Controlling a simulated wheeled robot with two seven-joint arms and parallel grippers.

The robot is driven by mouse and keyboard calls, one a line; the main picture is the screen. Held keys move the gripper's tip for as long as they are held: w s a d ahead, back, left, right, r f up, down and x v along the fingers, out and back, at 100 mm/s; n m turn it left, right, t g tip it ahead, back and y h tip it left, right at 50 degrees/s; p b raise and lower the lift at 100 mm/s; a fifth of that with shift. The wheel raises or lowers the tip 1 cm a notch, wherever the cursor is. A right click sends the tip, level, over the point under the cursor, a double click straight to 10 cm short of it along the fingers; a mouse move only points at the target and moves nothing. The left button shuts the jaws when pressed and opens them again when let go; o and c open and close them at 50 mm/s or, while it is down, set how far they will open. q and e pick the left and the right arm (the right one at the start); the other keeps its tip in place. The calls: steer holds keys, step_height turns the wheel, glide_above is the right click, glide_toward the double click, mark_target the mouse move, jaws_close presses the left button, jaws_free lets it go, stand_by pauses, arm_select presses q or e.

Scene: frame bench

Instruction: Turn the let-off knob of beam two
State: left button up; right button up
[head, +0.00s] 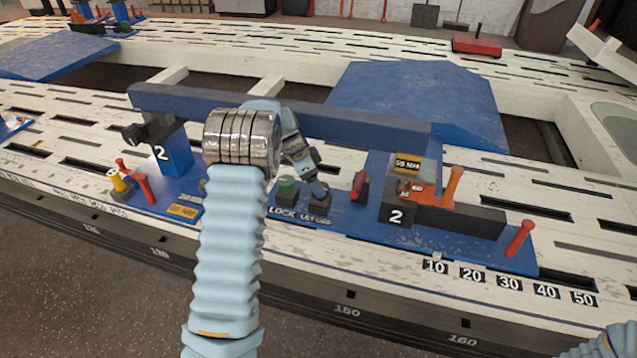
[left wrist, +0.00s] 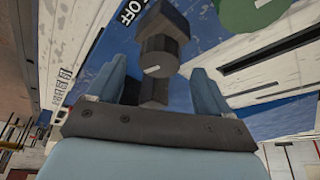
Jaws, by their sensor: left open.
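Beam two is a long blue bar (head: 360,122) between two stands marked 2. On its blue base, the grey let-off knob (left wrist: 158,58) with a white mark shows in the left wrist view. In the head view my left gripper (head: 318,188) points down at the let-off block (head: 320,208) and hides most of the knob. In the left wrist view my left gripper (left wrist: 158,82) is open, with the knob between its two blue fingers and gaps on both sides. The green lock knob (head: 288,186) is just left of it. My right gripper is out of view.
A red lever (head: 360,186) stands right of the let-off block. An orange-handled part (head: 425,192) and red handle (head: 520,238) are farther right. Yellow and red handles (head: 128,180) stand at the left end. A number scale (head: 508,283) lies along the front edge.

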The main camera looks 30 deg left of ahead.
arm_select(q)
steer(key=shift+x, duration=1.5)
